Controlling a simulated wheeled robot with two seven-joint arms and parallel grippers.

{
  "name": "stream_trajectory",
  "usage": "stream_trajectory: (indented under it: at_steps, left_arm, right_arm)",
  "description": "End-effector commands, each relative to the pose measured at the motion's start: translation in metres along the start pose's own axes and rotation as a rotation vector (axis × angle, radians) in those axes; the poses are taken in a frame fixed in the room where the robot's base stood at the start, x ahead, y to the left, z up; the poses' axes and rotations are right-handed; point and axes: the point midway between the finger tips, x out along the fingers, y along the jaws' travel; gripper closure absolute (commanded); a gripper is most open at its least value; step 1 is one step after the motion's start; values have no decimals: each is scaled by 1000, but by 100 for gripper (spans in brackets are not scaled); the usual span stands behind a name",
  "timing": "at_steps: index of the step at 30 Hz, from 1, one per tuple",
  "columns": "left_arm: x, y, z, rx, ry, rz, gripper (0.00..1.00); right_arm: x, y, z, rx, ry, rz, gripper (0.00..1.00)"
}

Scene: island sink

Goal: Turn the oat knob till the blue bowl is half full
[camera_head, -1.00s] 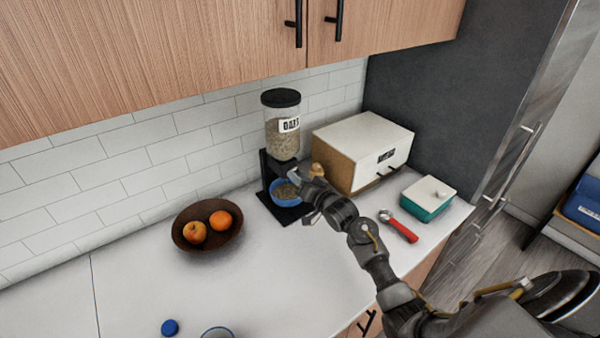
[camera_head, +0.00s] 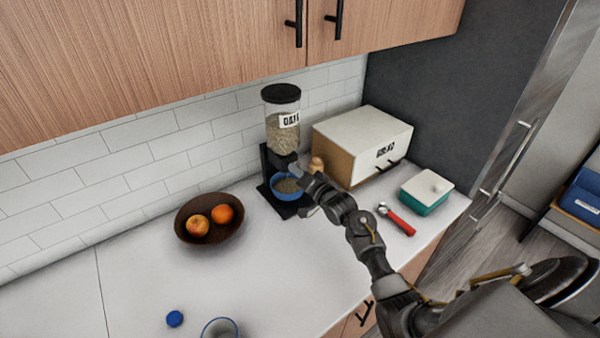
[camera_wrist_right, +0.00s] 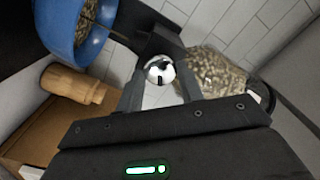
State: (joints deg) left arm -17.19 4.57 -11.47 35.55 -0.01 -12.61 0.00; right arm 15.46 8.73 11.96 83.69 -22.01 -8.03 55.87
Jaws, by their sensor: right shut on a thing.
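The oat dispenser (camera_head: 283,138), a clear jar with a black lid, an "OATS" label and a black stand, stands against the tiled wall. The blue bowl (camera_head: 279,193) sits on its base under the outlet, with oats inside. The bowl also shows at the upper left of the right wrist view (camera_wrist_right: 62,32). My right gripper (camera_head: 297,172) is at the dispenser's front, above the bowl. In the wrist view its fingers are closed on the round silver knob (camera_wrist_right: 160,69). The exact oat level is hard to judge. My left gripper is out of view.
A wooden shaker (camera_head: 317,165) stands close behind my right gripper, beside the bread box (camera_head: 345,160). A red-handled scoop (camera_head: 401,223) and a teal box (camera_head: 425,200) lie to the right. A fruit bowl (camera_head: 190,238), blue cap (camera_head: 174,319) and glass (camera_head: 220,328) are left.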

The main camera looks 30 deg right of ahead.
Motion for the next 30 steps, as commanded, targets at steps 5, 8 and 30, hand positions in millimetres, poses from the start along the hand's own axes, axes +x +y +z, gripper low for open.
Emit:
stream_trajectory:
  at_steps: [5,8,30]
  left_arm:
    - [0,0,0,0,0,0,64]
    - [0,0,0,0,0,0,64]
    - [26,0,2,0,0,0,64]
  right_arm:
    - [0,0,0,-1,1,0,47]
    - [0,0,0,-1,0,0,41]
    - [-81,3,3,-4,0,1,41]
